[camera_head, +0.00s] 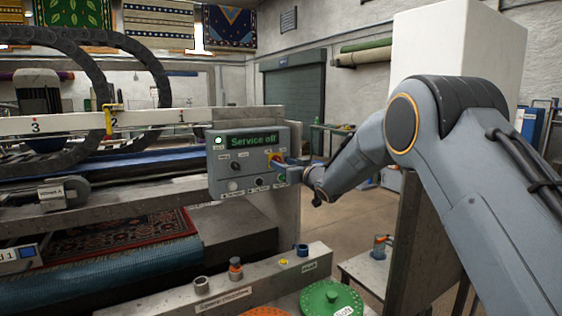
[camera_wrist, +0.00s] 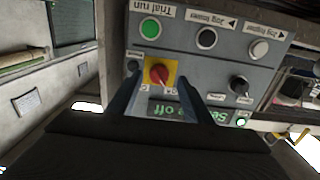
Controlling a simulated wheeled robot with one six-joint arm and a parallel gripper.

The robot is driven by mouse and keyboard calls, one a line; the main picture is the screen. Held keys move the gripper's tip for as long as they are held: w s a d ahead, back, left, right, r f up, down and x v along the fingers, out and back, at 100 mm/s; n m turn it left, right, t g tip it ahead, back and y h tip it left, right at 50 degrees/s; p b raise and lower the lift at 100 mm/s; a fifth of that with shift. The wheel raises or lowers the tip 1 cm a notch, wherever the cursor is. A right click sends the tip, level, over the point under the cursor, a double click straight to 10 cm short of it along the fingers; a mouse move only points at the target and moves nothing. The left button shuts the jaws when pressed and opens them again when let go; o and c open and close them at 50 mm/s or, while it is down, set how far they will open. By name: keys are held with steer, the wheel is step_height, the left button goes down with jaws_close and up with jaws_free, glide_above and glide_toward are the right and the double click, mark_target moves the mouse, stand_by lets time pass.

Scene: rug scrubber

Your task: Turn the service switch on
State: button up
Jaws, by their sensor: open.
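The grey control panel (camera_head: 224,170) stands at the machine's right end, its green display (camera_head: 252,142) reading "Service off". A red rotary knob on a yellow plate (camera_head: 274,156) sits at the panel's right side. In the wrist view, which is upside down, the red knob (camera_wrist: 160,75) shows with a pale mark on it. My gripper (camera_head: 285,164) is at the panel, in front of the knob. In the wrist view my gripper (camera_wrist: 161,80) is open, with one dark finger on each side of the knob. I cannot tell whether the fingers touch it.
Near the knob are a green button (camera_wrist: 150,28), a black button (camera_wrist: 206,37), a white button (camera_wrist: 259,48) and a black selector (camera_wrist: 239,84). A patterned rug (camera_head: 120,236) lies on the machine. A green round lid (camera_head: 331,300) and a ledge with small posts (camera_head: 215,293) are in front.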

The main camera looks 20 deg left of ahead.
mark_target(278, 161)
steer(key=shift+p+x, duration=0.3)
steer(key=shift+x, duration=0.95)
